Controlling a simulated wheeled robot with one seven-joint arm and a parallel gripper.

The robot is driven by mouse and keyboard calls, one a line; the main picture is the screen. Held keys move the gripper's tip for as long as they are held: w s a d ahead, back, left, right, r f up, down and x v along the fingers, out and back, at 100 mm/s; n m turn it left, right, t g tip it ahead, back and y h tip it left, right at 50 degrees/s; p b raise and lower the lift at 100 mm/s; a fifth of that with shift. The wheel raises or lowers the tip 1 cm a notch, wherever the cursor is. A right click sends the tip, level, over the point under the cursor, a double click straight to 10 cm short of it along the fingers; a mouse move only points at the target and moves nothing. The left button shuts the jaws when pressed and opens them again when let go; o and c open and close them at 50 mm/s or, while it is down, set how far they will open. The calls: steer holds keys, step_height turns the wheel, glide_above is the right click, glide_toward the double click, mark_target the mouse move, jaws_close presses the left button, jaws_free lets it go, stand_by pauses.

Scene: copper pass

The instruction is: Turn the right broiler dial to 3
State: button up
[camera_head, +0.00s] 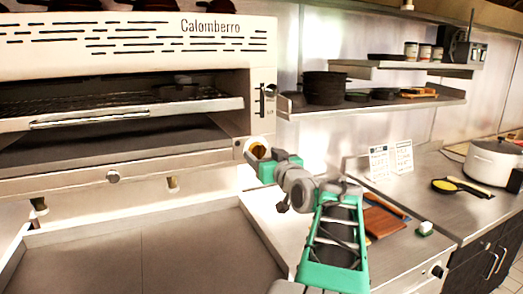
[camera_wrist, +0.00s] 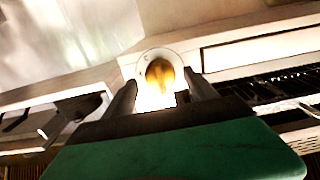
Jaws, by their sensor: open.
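The right broiler dial (camera_head: 257,149) is a round brass-coloured knob on a pale plate at the right end of the broiler front. My gripper (camera_head: 262,160) is at the dial and partly covers it in the head view. In the wrist view the dial (camera_wrist: 160,73) appears between the two dark fingers of my open gripper (camera_wrist: 163,88). I cannot tell whether the fingers touch it. The dial's number markings are too small to read. The broiler (camera_head: 120,75) is white, with "Calomberro" on top.
Another small round knob (camera_head: 113,177) sits on the broiler's lower front edge. A vertical lever (camera_head: 262,100) is above the dial. A wall shelf (camera_head: 390,103) with dark pans is to the right. The counter holds a wooden board (camera_head: 382,221) and a white pot (camera_head: 493,162).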

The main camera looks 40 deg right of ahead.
steer(key=shift+w+d, duration=0.15)
steer(key=shift+w, duration=0.4)
steer(key=c, duration=1.4)
